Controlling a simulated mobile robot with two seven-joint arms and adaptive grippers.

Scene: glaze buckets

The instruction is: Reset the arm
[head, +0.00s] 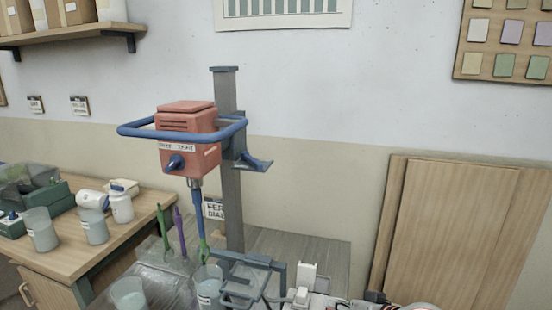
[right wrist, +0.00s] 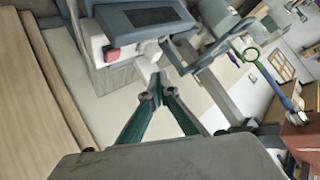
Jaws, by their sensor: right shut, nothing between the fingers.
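My right gripper (right wrist: 157,88) is shut and empty in the right wrist view, its two green fingers meeting at the tips. A white box with a red button and a grey panel (right wrist: 148,18) shows just beyond the fingertips; I cannot tell whether they touch it. In the head view, parts of my right arm show at the bottom edge, right of the mixer stand, and the fingertips are hard to make out. My left gripper is not in view.
A red mixer (head: 188,140) with a blue ring handle (head: 140,130) hangs on a grey post (head: 233,200). Its blue shaft reaches down to a bucket (head: 207,285). Another bucket (head: 129,294) stands left of it. A wooden table (head: 115,235) at left holds several containers. A wooden panel (head: 440,230) leans at right.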

